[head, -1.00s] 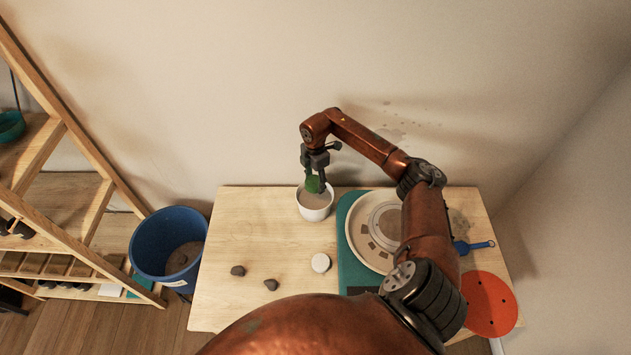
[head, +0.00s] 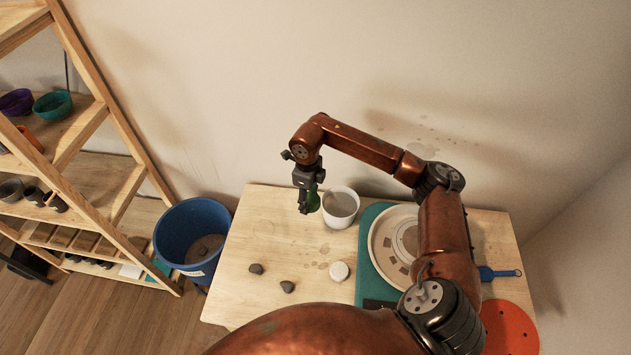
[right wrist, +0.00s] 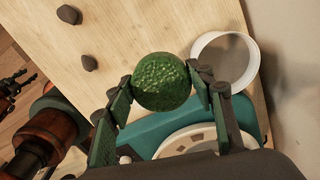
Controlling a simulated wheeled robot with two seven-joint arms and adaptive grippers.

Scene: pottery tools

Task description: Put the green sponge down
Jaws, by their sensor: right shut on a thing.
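My right gripper (head: 308,201) is shut on the round green sponge (head: 315,204), which is partly hidden by the fingers in the head view. In the right wrist view the sponge (right wrist: 163,82) sits between the two fingers of the gripper (right wrist: 160,78), its dimpled face showing. The gripper points down just left of the white cup (head: 340,207). The sponge is outside the cup, over the wooden table (head: 262,222). The exact gap between sponge and tabletop cannot be told. My left gripper does not show in the head view.
Two dark lumps (head: 256,269) and a pale round piece (head: 339,271) lie toward the front. The teal-based wheel (head: 370,262) stands right of the cup. A blue bucket (head: 190,232) is left of the table. Bare wood lies left of the gripper.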

